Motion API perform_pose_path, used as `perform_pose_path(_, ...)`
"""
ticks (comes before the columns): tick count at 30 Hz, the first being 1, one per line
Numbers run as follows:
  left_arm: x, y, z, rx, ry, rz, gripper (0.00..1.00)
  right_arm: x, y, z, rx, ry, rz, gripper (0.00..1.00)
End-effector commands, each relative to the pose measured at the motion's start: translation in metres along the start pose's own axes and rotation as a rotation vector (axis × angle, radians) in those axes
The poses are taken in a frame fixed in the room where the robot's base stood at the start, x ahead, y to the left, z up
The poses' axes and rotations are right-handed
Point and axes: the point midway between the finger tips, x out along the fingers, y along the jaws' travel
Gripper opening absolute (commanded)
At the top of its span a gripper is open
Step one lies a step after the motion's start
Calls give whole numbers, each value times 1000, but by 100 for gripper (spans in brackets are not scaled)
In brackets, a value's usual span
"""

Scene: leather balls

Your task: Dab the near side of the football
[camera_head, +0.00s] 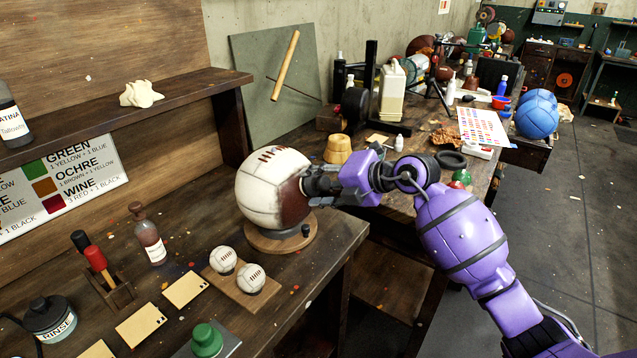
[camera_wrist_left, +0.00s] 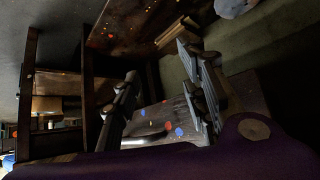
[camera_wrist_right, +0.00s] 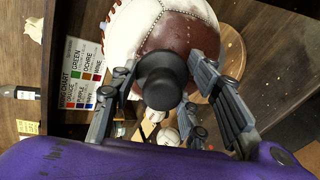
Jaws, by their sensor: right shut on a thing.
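The football (camera_head: 268,185) sits on a round wooden stand (camera_head: 262,243) on the bench. It is cream white with laces on top, and its side towards my right gripper is dark brown. My right gripper (camera_head: 322,187) is at the ball's right side. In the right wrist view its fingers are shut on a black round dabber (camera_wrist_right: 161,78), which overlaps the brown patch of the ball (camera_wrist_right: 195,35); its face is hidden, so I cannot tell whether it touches. My left gripper (camera_wrist_left: 160,72) shows only in the left wrist view, open and empty, fingers apart.
A wooden shelf (camera_head: 180,97) is at the left. A blue ball (camera_head: 537,117) is at the far right.

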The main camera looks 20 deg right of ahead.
Motion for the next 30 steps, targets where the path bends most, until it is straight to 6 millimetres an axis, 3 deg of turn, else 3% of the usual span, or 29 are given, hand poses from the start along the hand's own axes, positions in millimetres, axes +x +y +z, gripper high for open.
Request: perform_pose_path(30,-1,0,-7,0,10,0,40,0,0,0,0,1,0,22)
